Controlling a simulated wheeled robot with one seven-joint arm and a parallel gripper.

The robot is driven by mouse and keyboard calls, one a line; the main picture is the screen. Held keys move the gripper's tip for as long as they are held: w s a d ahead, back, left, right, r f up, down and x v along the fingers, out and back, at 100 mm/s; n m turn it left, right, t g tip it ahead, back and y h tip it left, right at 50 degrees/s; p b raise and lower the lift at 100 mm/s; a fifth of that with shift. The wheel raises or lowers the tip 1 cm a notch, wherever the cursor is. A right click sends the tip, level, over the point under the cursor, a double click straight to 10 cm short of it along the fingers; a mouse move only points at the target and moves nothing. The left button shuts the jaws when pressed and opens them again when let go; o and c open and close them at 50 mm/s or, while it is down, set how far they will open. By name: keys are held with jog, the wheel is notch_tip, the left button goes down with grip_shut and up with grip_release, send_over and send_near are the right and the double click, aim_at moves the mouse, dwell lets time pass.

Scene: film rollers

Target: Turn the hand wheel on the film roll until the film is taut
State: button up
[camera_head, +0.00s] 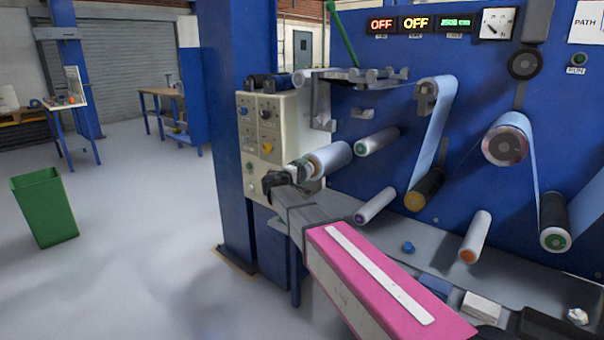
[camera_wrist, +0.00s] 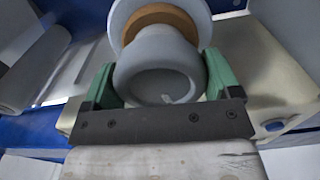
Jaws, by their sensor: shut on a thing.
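The film roll (camera_head: 331,158) is a pale cylinder on the blue machine panel, left of the other rollers. The hand wheel (camera_wrist: 158,70) is a grey round knob at its near end, with a brown ring and a pale flange behind it in the wrist view. My gripper (camera_head: 284,178) is at the wheel in the head view, and hides most of it. In the wrist view my gripper's green fingers (camera_wrist: 158,84) lie on both sides of the wheel, shut on it. Pale film (camera_head: 437,130) runs straight between two rollers; whether film leaves the roll cannot be seen.
A cream control box (camera_head: 266,130) with knobs stands just left of the wheel. Several rollers, such as a white one (camera_head: 376,206), stick out to the right. A grey ledge (camera_head: 395,240) holds small items below. Open floor lies left, with a green bin (camera_head: 44,208).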

jog(key=o, duration=0.8)
jog(key=v, duration=1)
jog(key=shift+s+a, duration=0.3)
